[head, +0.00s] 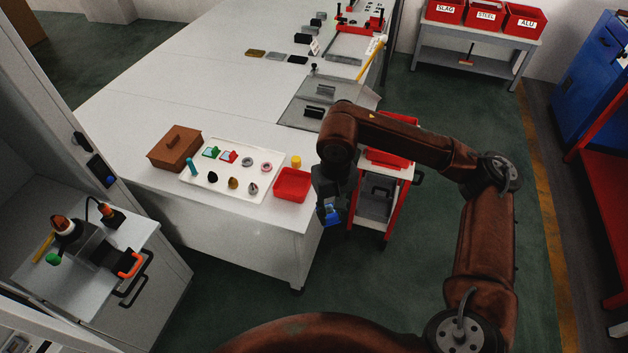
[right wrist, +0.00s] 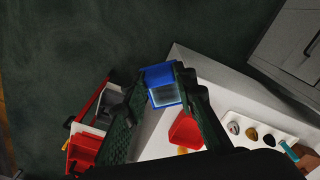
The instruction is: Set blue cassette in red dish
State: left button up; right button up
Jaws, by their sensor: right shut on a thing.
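The blue cassette (head: 331,212) is in my right gripper (head: 329,200), which is shut on it. They hang in the air just right of the table's front right corner, over the floor in the head view. In the right wrist view the blue cassette (right wrist: 162,86) sits between the two fingers (right wrist: 155,95). The red dish (head: 292,185) stands on the table's right front part, left of the gripper and apart from it. The red dish (right wrist: 186,131) also shows in the right wrist view, beyond the fingers, and looks empty. My left gripper is not in view.
A white tray (head: 222,191) with several small items lies left of the dish, by a brown box (head: 175,148). A yellow cylinder (head: 296,162) stands behind the dish. A red cart (head: 393,205) is close on the gripper's right.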

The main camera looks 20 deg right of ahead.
aim_at(293, 187)
jog(key=z, duration=0.05)
jog(key=i, duration=0.85)
jog(key=u, duration=0.4)
